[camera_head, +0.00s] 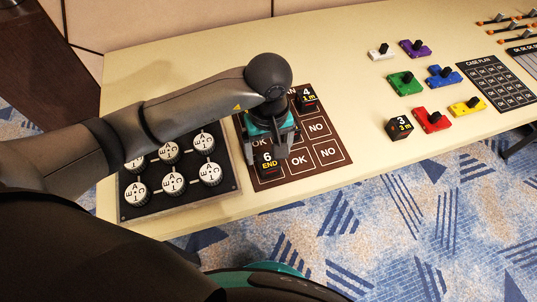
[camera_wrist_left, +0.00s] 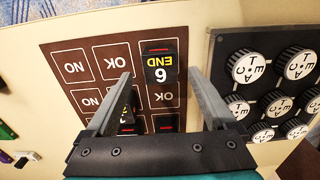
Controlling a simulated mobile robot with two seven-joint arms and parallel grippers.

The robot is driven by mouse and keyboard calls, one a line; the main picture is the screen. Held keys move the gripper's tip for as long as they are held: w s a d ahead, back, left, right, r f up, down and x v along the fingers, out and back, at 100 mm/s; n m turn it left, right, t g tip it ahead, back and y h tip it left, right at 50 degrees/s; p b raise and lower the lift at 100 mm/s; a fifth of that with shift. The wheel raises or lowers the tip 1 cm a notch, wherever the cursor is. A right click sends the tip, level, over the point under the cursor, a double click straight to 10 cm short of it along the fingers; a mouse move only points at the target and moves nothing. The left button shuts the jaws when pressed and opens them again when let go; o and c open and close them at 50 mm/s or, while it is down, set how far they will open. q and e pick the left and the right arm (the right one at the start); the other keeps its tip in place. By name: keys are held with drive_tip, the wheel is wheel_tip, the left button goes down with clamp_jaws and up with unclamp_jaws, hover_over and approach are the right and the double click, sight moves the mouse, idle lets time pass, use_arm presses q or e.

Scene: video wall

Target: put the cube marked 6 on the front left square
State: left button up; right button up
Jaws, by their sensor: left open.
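The black cube marked 6 (camera_head: 269,163), with yellow END below the number, sits on the front left square of the brown mat (camera_head: 336,166). The cube also shows in the left wrist view (camera_wrist_left: 160,65), beyond and between the fingertips. My left gripper (camera_head: 281,152) is open and empty over the mat, just behind and right of the cube. Its two fingers show apart in the wrist view (camera_wrist_left: 160,75), with no contact on the cube visible. The gripper and arm hide the mat's middle and back left. My right gripper is not in view.
A cube marked 4 (camera_head: 307,98) stands at the mat's back right. Other dark cubes show between the fingers' bases in the wrist view (camera_wrist_left: 165,122). A panel of round knobs (camera_head: 226,184) lies left. A cube marked 3 (camera_head: 399,126) and coloured switches stand right.

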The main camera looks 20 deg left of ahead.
sight(268, 160)
use_arm(q)
wheel_tip(268, 160, up, 8)
drive_tip(key=p, duration=0.1)
drive_tip(key=shift+f, duration=0.15)
